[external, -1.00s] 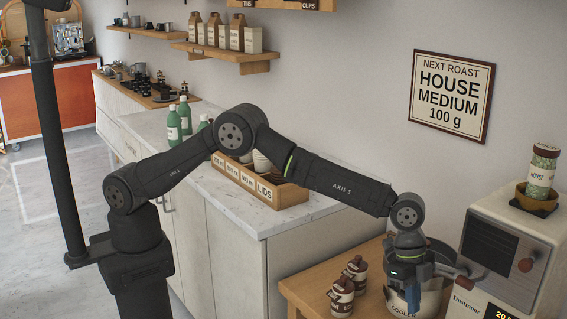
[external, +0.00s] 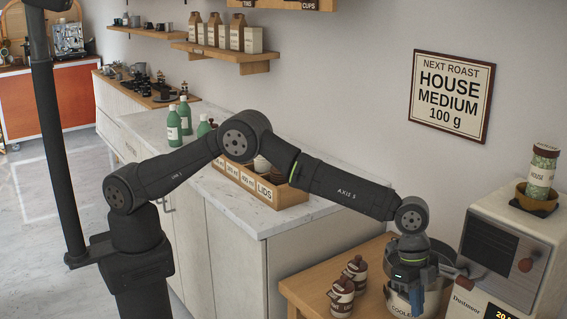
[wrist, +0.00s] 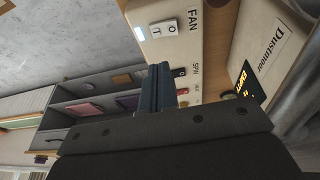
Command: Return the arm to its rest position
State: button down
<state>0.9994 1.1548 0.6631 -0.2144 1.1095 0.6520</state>
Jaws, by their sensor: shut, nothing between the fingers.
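My gripper (external: 412,296) points down in front of the metal cooler bowl (external: 397,300) on the wooden table at the lower right. Its blue fingers (wrist: 158,88) show closed together and empty in the wrist view, with a panel marked FAN and SPIN (wrist: 192,45) beyond them. My arm reaches across from its dark base at the left, bent up at the elbow and down at the wrist. The gripper partly hides the cooler. I cannot tell whether it touches the cooler.
The cream roaster (external: 500,262) stands close to the right of my gripper, with a bean jar (external: 542,170) on top. Two small labelled jars (external: 342,296) stand to the left.

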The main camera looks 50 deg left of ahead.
jog(key=v, duration=0.6)
jog(key=w+a+n+t, duration=0.2)
jog(key=a, duration=0.3)
jog(key=w+a+f+n+t+y, duration=0.1)
jog(key=w+a+n+t, duration=0.1)
jog(key=a, duration=0.3)
jog(key=w+a+n+t+y, duration=0.1)
jog(key=w+a+n+t, duration=0.1)
jog(key=w+a, duration=0.2)
jog(key=shift+a+f+t, duration=0.2)
jog(key=shift+a+t, duration=0.2)
jog(key=shift+a, duration=0.1)
jog(key=shift+a+x, duration=0.15)
jog(key=shift+x, duration=1.4)
jog(key=shift+a+x, duration=0.15)
jog(key=shift+x, duration=1.4)
jog(key=shift+w, duration=0.15)
